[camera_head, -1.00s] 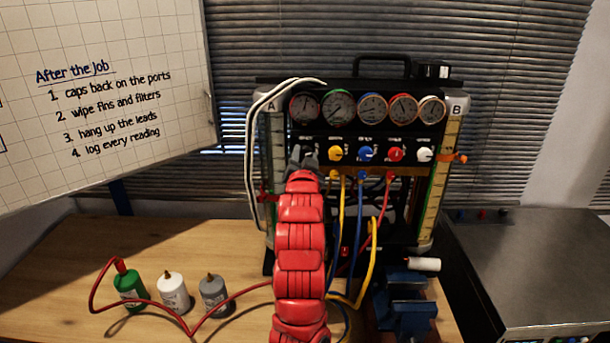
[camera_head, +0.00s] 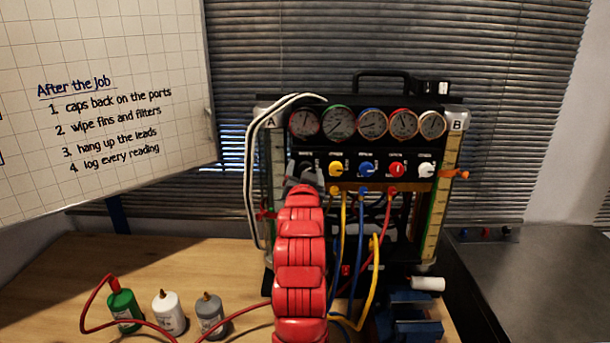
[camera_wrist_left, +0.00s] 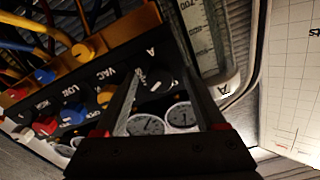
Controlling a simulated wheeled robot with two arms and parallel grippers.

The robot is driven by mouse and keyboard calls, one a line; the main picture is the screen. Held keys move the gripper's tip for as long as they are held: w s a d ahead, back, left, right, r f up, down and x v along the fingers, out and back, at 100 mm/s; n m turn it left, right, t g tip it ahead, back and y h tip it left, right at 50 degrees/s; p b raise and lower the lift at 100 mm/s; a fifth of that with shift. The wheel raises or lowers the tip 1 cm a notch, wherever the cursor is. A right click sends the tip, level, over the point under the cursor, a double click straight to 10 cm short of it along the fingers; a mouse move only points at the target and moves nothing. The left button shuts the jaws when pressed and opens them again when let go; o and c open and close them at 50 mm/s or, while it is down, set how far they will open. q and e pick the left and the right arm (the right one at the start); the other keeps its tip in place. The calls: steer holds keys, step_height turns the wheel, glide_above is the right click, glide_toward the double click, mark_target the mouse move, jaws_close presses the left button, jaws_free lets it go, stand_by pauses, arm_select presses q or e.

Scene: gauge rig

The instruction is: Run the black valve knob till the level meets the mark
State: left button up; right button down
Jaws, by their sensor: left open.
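The black valve knob (camera_wrist_left: 160,78) is at the left end of the knob row on the gauge rig's black panel. In the head view my left gripper (camera_head: 302,172) is in front of it and mostly hides it. In the left wrist view my left gripper (camera_wrist_left: 158,64) is open, with its fingers on either side of the black knob; I cannot tell whether they touch it. Sight column A (camera_head: 279,160) is at the rig's left, with a red clip (camera_head: 265,214) beside it. Column B (camera_head: 446,170) at the right has an orange marker (camera_head: 459,174). Column A's level is not clear. My right gripper is not seen.
Yellow (camera_head: 336,168), blue (camera_head: 366,169), red (camera_head: 397,170) and white (camera_head: 427,170) knobs sit to the right, with gauges above and hoses below. Three bottles (camera_head: 168,312) and a red hose stand left on the bench. A blue vise (camera_head: 410,318) is at the lower right.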

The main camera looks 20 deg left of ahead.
arm_select(q)
steer(key=b+v, duration=1.2)
steer(key=v, duration=0.5)
steer(key=shift+s, duration=0.2)
steer(key=shift+r, duration=0.15)
stand_by(1.1)
